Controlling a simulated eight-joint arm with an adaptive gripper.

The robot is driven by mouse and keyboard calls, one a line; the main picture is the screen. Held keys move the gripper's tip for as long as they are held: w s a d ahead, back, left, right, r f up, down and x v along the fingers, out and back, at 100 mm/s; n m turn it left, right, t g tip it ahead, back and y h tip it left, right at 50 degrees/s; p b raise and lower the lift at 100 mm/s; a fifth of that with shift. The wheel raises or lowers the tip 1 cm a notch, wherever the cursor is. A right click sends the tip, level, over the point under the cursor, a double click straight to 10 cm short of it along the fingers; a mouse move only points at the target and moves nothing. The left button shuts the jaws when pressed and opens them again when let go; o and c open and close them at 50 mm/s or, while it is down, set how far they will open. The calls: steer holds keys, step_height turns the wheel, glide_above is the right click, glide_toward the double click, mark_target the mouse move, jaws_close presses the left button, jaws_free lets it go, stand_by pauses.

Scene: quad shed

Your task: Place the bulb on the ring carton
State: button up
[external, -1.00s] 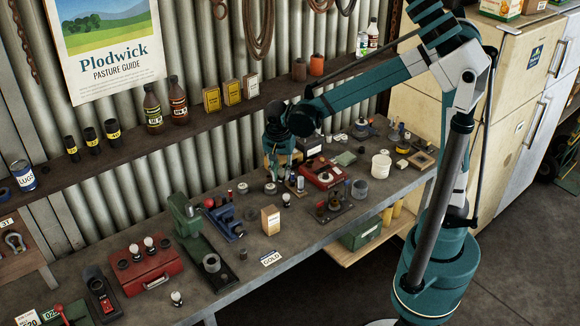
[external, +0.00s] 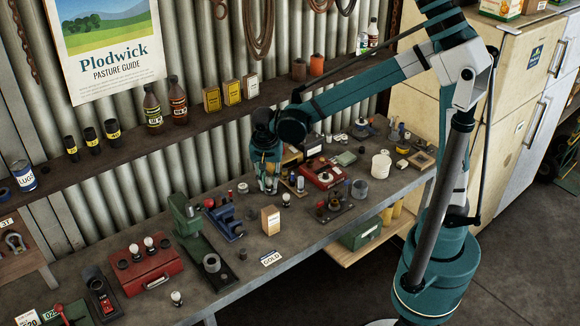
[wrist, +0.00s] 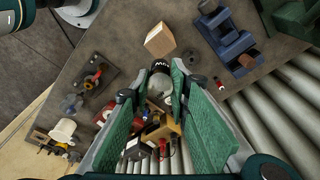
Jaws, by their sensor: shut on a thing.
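My gripper (external: 268,184) is over the bench, left of the red device, with its fingers pointing down. In the wrist view my gripper (wrist: 158,80) is closed around a bulb (wrist: 162,82) with a pale glass body and a dark cap. The fingers partly hide the bulb. A small tan carton (external: 271,220) with a white label stands upright on the bench, just in front of my gripper; I cannot read its marking. It shows in the wrist view (wrist: 160,40) beyond the bulb, apart from it.
A blue vise (external: 225,222) and a green press (external: 187,220) stand left of the carton. Another bulb (external: 286,199) stands right of it. A GOLD card (external: 271,258) lies near the front edge. A red device (external: 322,174) and other parts crowd the right side.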

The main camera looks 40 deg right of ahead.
mark_target(269, 187)
steer(key=shift+f, duration=2.8)
steer(key=shift+f, duration=2.1)
steer(key=shift+f, duration=0.2)
steer(key=o, duration=0.9)
steer(key=shift+r, duration=0.1)
steer(key=shift+r, duration=0.1)
steer(key=shift+s+a+r, duration=0.2)
steer(key=shift+r, duration=1.8)
steer(key=shift+s+a+r, duration=0.2)
steer(key=shift+s+r, duration=0.05)
steer(key=shift+r, duration=1.7)
steer(key=shift+s+a+r, duration=0.2)
steer(key=shift+r, duration=1.8)
